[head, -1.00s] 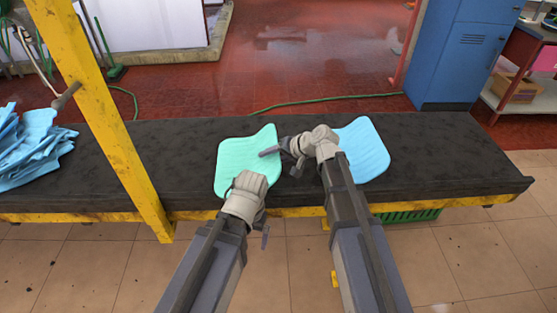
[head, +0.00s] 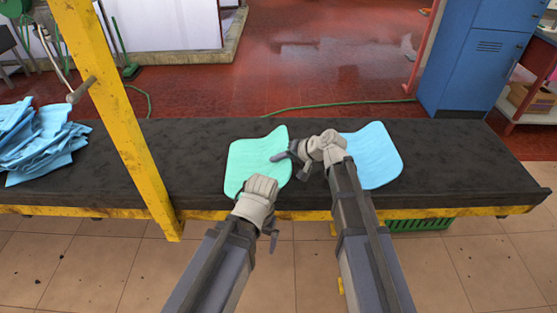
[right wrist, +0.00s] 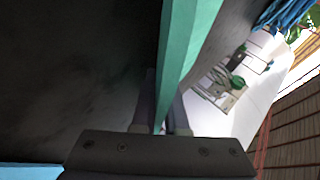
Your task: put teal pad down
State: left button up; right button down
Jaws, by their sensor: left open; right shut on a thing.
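The teal pad (head: 252,160) is at the bench's front middle in the head view, its right edge at my right gripper (head: 290,158). My right gripper is shut on that edge. In the right wrist view the teal pad (right wrist: 186,50) shows nearly edge-on between the fingers. My left gripper (head: 264,212) is open at the pad's near edge; one dark finger shows at its right, the other is hidden. I cannot tell whether the pad touches the bench or hangs just above it.
A light blue pad (head: 378,160) lies right of and partly behind my right arm on the black bench (head: 450,165). A yellow post (head: 112,110) stands at left, with a heap of blue cloths (head: 40,145) beyond it. The bench's right part is clear.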

aim_at(280, 151)
jog(key=shift+w, duration=0.15)
jog(key=shift+w+d, duration=0.2)
jog(key=shift+w, duration=1.4)
pick_arm(q)
jog(key=shift+w+d, duration=0.25)
jog(key=shift+d, duration=0.2)
pick_arm(e)
jog(key=c, duration=0.9)
grip_release()
pick_arm(q)
jog(key=shift+r, duration=0.1)
pick_arm(e)
jog(key=shift+s+r, duration=0.1)
pick_arm(q)
notch_tip(280, 151, up, 5)
jog(key=p, duration=0.5)
pick_arm(e)
jog(key=v, duration=0.7)
jog(key=shift+s+d+r, duration=0.1)
jog(key=shift+d+r, duration=0.05)
jog(key=shift+d, duration=0.1)
